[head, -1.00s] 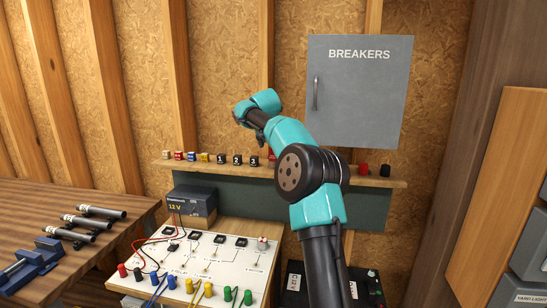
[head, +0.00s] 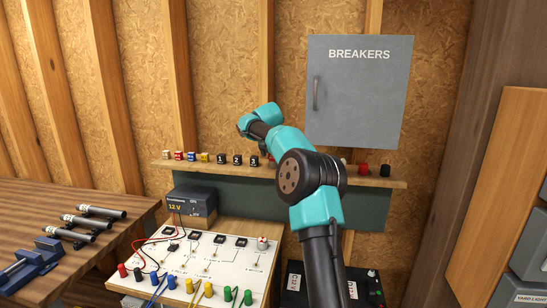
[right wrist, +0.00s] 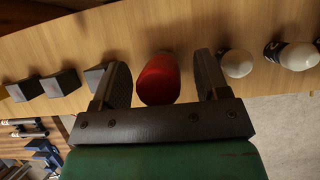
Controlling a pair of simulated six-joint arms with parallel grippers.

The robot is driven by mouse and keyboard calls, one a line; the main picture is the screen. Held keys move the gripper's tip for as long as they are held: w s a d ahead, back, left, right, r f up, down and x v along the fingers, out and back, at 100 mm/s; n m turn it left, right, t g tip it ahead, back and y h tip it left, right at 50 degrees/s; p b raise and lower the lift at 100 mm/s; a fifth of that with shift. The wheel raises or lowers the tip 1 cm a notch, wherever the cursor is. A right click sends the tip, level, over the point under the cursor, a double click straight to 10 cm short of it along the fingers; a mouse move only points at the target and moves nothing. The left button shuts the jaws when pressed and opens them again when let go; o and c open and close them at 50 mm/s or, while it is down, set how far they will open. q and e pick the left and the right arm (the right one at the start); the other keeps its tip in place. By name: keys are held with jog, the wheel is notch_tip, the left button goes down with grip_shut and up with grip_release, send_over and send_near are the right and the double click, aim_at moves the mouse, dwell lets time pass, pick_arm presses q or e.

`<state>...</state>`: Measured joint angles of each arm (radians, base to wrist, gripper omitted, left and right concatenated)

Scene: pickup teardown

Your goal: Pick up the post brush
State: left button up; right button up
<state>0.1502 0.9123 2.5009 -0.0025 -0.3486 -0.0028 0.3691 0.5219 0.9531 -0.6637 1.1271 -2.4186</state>
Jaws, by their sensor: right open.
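My right gripper (right wrist: 160,64) is open in the right wrist view, with one finger on each side of a red rounded object (right wrist: 159,80) on the wooden shelf. The object stands between the fingers with a gap to each, not gripped. I cannot tell for sure whether this red object is the post brush. My left gripper is in neither view.
The shelf (head: 230,167) carries small coloured cubes, black numbered blocks (head: 238,159), a red cylinder (head: 363,169) and a black one (head: 385,170). White rounded items (right wrist: 237,63) stand close right of the fingers. A breaker cabinet (head: 359,100) hangs above; a wired panel (head: 190,262) is below.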

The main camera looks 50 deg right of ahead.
jog(key=shift+c, duration=0.4)
jog(key=c, duration=1)
jog(key=shift+r, duration=0.1)
jog(key=shift+r, duration=1.7)
jog(key=s+a, duration=0.3)
jog(key=a, duration=0.1)
jog(key=s+a+r, duration=0.1)
jog(key=s+a, duration=0.6)
jog(key=a, duration=0.1)
jog(key=shift+s+r, duration=0.2)
jog(key=shift+s, duration=0.1)
